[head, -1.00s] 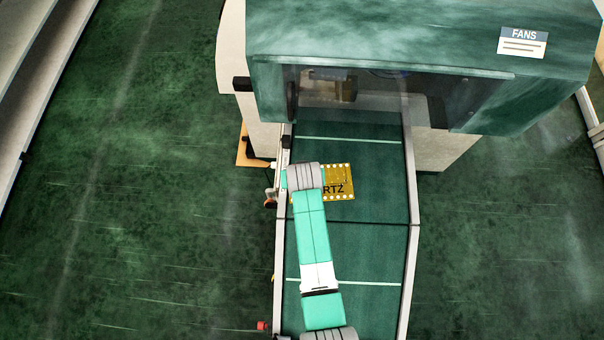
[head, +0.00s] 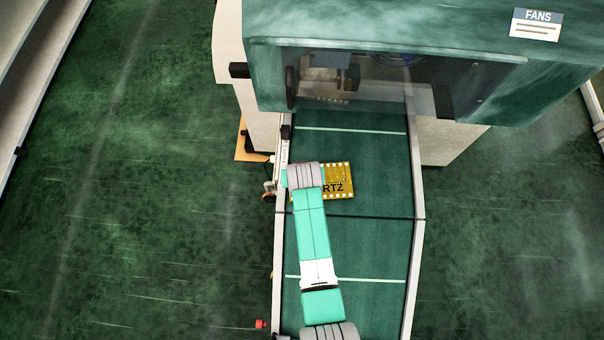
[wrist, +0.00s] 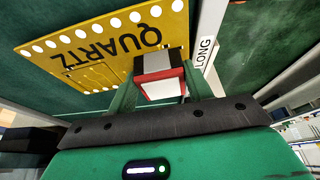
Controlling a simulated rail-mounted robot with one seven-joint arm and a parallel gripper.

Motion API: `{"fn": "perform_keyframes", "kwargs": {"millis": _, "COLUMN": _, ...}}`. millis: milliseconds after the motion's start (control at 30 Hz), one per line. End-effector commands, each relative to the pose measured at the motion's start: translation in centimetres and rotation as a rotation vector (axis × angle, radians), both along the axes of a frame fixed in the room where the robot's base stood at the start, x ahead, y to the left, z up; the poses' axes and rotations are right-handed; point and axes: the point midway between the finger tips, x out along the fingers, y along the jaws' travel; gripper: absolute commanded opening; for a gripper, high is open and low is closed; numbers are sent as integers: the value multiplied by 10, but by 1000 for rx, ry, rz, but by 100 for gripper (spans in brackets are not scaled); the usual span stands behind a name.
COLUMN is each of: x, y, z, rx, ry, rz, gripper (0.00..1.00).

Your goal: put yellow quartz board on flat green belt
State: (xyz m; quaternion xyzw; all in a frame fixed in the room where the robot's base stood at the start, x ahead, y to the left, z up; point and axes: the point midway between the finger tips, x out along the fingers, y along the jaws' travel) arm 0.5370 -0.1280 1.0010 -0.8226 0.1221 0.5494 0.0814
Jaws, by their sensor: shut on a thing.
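The yellow quartz board (head: 341,183), with white dots along its edges, shows past my arm's end over the green belt (head: 375,170) in the head view. In the wrist view the board (wrist: 100,45) fills the upper left, with QUARTZ upside down. My gripper (wrist: 160,80) is shut on a white, red and black block at the board's edge. The fingertips are hidden by my arm in the head view. The board is just beyond the belt seam; I cannot tell whether it touches the belt.
A green-hooded machine (head: 400,45) labelled FANS spans the belt's far end. Pale rails run along both belt sides; a LONG label (wrist: 205,52) is beside the board in the wrist view. The belt right of the board is clear.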

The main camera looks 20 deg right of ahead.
Motion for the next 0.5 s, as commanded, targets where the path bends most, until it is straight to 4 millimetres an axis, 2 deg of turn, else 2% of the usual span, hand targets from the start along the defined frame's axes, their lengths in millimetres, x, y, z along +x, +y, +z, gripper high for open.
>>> {"fn": "perform_keyframes", "kwargs": {"millis": 500, "x": 0, "y": 0, "z": -7, "rx": 0, "ry": 0, "rz": 0, "gripper": 18}}
